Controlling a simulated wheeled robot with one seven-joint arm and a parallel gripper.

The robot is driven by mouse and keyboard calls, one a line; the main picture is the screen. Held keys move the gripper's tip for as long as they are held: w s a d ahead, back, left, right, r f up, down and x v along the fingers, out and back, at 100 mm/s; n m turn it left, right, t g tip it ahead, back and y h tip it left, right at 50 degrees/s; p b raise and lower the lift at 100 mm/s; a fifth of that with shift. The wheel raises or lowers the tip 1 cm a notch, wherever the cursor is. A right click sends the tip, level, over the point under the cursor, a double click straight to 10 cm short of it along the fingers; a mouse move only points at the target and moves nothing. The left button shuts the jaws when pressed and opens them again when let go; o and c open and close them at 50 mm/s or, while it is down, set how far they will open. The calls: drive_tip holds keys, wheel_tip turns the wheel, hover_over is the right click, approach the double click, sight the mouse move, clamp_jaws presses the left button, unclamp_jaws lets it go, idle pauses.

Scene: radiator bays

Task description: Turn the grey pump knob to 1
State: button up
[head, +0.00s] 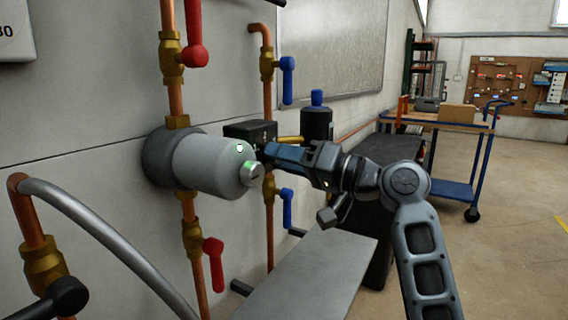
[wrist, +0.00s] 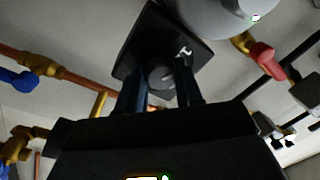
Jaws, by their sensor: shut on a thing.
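In the wrist view a small round grey knob (wrist: 161,78) sits on the face of a black box (wrist: 148,42). A white figure that looks like a 2 shows on that face, to the upper right of the knob. My gripper (wrist: 162,92) has one finger on each side of the knob and is shut on it. In the head view the black box (head: 248,130) is partly behind the big grey pump body (head: 205,165), and my gripper (head: 268,150) reaches it from the right. The knob is hidden there. I cannot make out a pointer mark on it.
Copper pipes carry a red lever (head: 195,57) above the pump, another red lever (head: 214,262) below it, and blue levers (head: 288,80) (head: 287,208) nearby. A grey shelf (head: 310,275) lies below my arm. Open floor (head: 510,235) is on the right.

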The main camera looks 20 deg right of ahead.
idle(0.4)
drive_tip(key=o, duration=1)
drive_tip(key=shift+v, duration=3.9)
